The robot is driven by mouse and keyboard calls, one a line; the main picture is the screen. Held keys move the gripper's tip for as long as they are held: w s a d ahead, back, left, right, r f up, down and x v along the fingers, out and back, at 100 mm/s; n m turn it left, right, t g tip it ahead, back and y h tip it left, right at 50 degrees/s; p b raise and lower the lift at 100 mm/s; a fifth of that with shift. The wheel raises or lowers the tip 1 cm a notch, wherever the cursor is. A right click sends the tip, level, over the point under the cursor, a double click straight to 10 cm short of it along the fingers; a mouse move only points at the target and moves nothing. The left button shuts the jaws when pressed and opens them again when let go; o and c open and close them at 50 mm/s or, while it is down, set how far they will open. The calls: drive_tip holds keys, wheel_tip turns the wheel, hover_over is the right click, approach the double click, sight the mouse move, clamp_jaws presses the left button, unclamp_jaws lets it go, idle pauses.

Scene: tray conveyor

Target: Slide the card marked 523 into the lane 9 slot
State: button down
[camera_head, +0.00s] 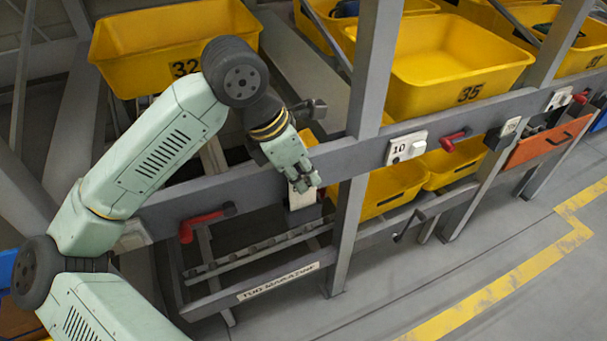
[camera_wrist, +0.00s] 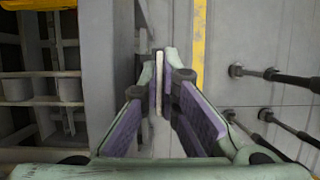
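My gripper (camera_head: 305,182) is low over the front rail, left of the upright post. In the wrist view its purple-padded fingers (camera_wrist: 160,85) are closed on a thin pale card (camera_wrist: 159,84), seen edge-on, so no number can be read. In the head view a small white face (camera_head: 301,198) shows right below the fingertips, above a grey block; I cannot tell whether it is the card or part of a slot holder. The lane 9 marking and slot opening are not readable, with my gripper in front of that part of the rail.
A white plate marked 10 (camera_head: 407,147) is on the rail right of the post. Red handles (camera_head: 205,222) stick out along the rail. Yellow bins marked 32 (camera_head: 170,45) and 35 (camera_head: 440,65) sit above. The floor (camera_head: 450,265) at front right is clear.

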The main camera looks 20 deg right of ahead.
drive_tip(key=shift+f+b, duration=1.85)
drive_tip(key=c, duration=1.7)
unclamp_jaws()
drive_tip(key=shift+r, duration=0.1)
drive_tip(key=v, duration=0.2)
drive_tip(key=shift+a+r, duration=0.2)
drive_tip(key=shift+r, duration=0.15)
drive_tip(key=a, duration=1.2)
drive_tip(key=shift+s+r, duration=0.1)
drive_tip(key=shift+s, duration=0.2)
